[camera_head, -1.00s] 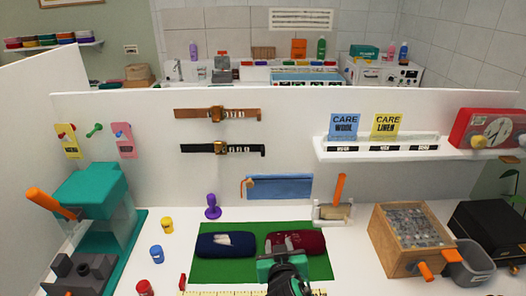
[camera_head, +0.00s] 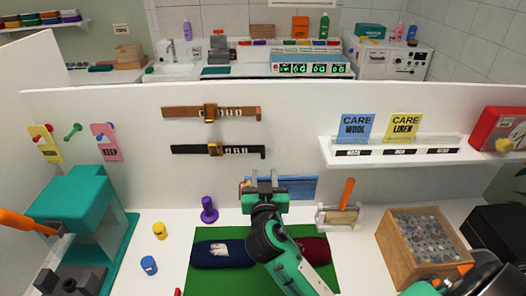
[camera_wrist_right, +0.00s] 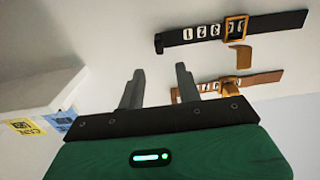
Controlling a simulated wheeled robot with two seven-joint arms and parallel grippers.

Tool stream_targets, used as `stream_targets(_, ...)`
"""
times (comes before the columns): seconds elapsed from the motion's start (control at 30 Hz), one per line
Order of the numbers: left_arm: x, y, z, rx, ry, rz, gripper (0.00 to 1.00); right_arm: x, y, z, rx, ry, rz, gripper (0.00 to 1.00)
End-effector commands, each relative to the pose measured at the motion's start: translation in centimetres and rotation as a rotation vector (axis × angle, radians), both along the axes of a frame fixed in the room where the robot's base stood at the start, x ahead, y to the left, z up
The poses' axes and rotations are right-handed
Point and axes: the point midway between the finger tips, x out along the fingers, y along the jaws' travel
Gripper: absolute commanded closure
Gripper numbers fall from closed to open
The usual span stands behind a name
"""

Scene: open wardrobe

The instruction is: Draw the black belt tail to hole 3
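The black belt (camera_head: 188,150) lies flat along the white upright panel, below a brown belt (camera_head: 180,112). Its gold buckle (camera_head: 215,149) sits left of middle, with white number tags to its right and the hooked tail end (camera_head: 263,152) at the far right. In the right wrist view the black belt (camera_wrist_right: 285,24) and its buckle (camera_wrist_right: 236,27) appear inverted, beyond the fingertips. My right gripper (camera_head: 264,178) is below and apart from the belt, in front of the blue strip. Its two fingers (camera_wrist_right: 160,77) are spread with nothing between them. My left gripper is not visible.
A shelf (camera_head: 440,148) with care cards juts out at right. A blue strip (camera_head: 302,188) hangs behind my right gripper. Below are a green mat (camera_head: 212,280) with rolled cloths, a purple stand (camera_head: 208,210) and an orange-handled brush (camera_head: 347,192).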

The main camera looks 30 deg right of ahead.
Motion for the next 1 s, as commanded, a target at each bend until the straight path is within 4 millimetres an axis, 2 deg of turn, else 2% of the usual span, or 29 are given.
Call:
stream_targets(0.03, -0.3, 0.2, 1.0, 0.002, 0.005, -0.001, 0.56, 1.1, -0.7, 0.6, -0.004, 0.0, -0.003, 0.65)
stream_targets(0.17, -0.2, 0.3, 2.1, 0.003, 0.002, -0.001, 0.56, 3.7, -1.9, 0.6, -0.005, 0.0, -0.002, 0.65)
stream_targets(0.4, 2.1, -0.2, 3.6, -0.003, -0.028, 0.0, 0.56, 7.0, -3.4, 0.3, -0.002, 0.001, -0.001, 0.65)
stream_targets(0.6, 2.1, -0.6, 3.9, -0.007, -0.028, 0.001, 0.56, 8.2, -4.0, 0.1, 0.0, 0.001, -0.001, 0.65)
stream_targets(0.87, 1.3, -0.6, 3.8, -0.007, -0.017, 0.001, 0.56, 8.3, -4.1, 0.0, 0.0, 0.001, -0.001, 0.65)
stream_targets(0.9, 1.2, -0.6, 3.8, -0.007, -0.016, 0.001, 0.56, 8.3, -4.1, 0.0, 0.0, 0.001, -0.001, 0.67)
stream_targets(1.0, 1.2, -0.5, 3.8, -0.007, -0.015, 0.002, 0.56, 8.3, -4.1, 0.0, 0.0, 0.001, -0.001, 0.87)
